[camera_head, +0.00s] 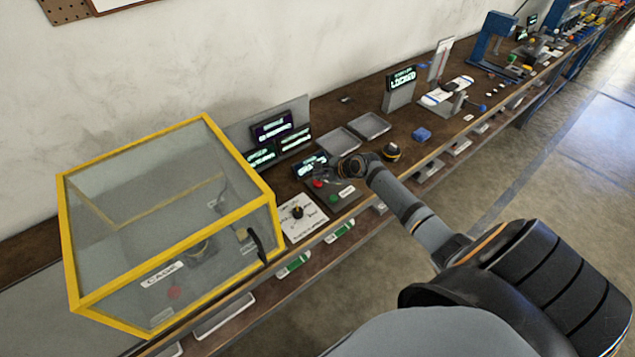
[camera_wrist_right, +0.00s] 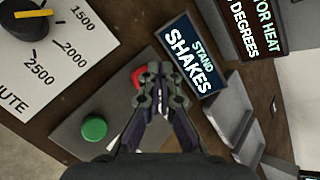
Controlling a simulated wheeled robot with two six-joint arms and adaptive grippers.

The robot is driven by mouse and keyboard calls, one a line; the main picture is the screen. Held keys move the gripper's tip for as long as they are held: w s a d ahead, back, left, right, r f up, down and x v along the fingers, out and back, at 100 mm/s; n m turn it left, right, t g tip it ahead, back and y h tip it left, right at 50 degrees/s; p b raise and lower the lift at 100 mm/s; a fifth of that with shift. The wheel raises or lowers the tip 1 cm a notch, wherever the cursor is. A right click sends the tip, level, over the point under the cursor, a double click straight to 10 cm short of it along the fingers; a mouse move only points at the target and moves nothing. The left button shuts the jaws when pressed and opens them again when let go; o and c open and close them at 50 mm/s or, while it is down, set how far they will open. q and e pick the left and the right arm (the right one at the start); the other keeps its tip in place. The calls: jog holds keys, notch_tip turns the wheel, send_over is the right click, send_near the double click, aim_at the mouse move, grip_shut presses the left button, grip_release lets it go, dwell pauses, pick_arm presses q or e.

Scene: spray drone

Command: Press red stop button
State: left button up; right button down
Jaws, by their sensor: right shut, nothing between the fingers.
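The red stop button (camera_head: 318,184) sits on a small grey panel on the bench, beside a green button (camera_head: 335,198). In the right wrist view the red button (camera_wrist_right: 137,78) is partly hidden behind my right gripper's fingers, and the green button (camera_wrist_right: 94,128) lies to the lower left. My right gripper (camera_wrist_right: 153,72) is shut and empty, its fingertips over or beside the red button; I cannot tell whether they touch it. In the head view the right gripper (camera_head: 325,173) is small and close to the red button. My left gripper is not in view.
A yellow-framed clear cage (camera_head: 270,200) stands left of the panel. A dial plate (camera_head: 303,222) lies between them. A small screen (camera_wrist_right: 194,57) reading "STAND SHAKES" stands behind the buttons. Grey trays (camera_head: 370,125) and a dark round item (camera_head: 391,152) are to the right.

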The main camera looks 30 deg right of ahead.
aim_at(319, 183)
jog(key=shift+f, duration=1)
dwell(0.6)
dwell(0.3)
jog(key=shift+r+p, duration=0.95)
jog(key=shift+p, duration=0.3)
notch_tip(319, 183, up, 5)
jog(key=p, duration=0.6)
jog(key=shift+r, duration=0.15)
